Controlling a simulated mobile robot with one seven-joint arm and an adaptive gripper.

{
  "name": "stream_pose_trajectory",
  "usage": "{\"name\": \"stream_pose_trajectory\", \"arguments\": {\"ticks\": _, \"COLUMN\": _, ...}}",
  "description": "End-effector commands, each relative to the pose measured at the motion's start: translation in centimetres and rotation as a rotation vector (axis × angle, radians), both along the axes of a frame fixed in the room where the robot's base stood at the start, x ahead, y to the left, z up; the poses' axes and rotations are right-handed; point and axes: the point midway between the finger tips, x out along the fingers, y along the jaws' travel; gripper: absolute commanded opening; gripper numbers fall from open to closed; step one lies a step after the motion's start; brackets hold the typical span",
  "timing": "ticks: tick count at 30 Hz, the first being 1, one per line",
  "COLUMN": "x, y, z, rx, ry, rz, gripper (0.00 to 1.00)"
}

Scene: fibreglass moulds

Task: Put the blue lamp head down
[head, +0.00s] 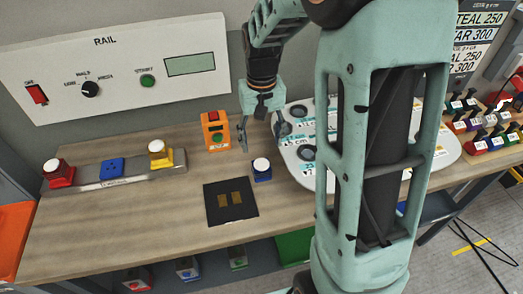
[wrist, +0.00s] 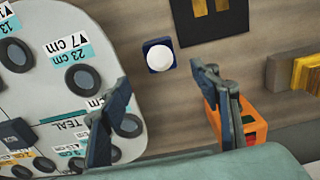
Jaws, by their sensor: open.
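The blue lamp head (head: 262,170), a blue square base with a white round top, stands upright on the bench just right of the black mat. It also shows in the wrist view (wrist: 159,56), lying ahead of the gap between my fingers. My gripper (head: 262,122) is open and empty, beyond the lamp head in the head view and apart from it. Its two fingers also show in the wrist view (wrist: 162,85). The black mat (head: 214,212) has two gold patches and lies flat on the bench.
A grey rail (head: 134,181) holds a red lamp (head: 58,173), a blue block (head: 111,169) and a yellow lamp (head: 160,154). A pale board (head: 446,150) with round dark pieces lies right. Bare bench lies left of the mat.

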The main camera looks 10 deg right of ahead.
Motion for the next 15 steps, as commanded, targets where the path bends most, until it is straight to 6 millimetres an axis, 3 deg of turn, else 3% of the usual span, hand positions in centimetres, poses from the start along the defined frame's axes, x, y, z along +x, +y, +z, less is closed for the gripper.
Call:
{"name": "stream_pose_trajectory", "arguments": {"ticks": 5, "x": -0.1, "y": -0.7, "z": -0.2, "rx": 0.036, "ry": 0.018, "rz": -0.181, "gripper": 0.58}}
{"name": "stream_pose_trajectory", "arguments": {"ticks": 15, "x": 0.0, "y": -2.8, "z": -1.4, "rx": 0.228, "ry": 0.184, "rz": -1.132, "gripper": 0.58}}
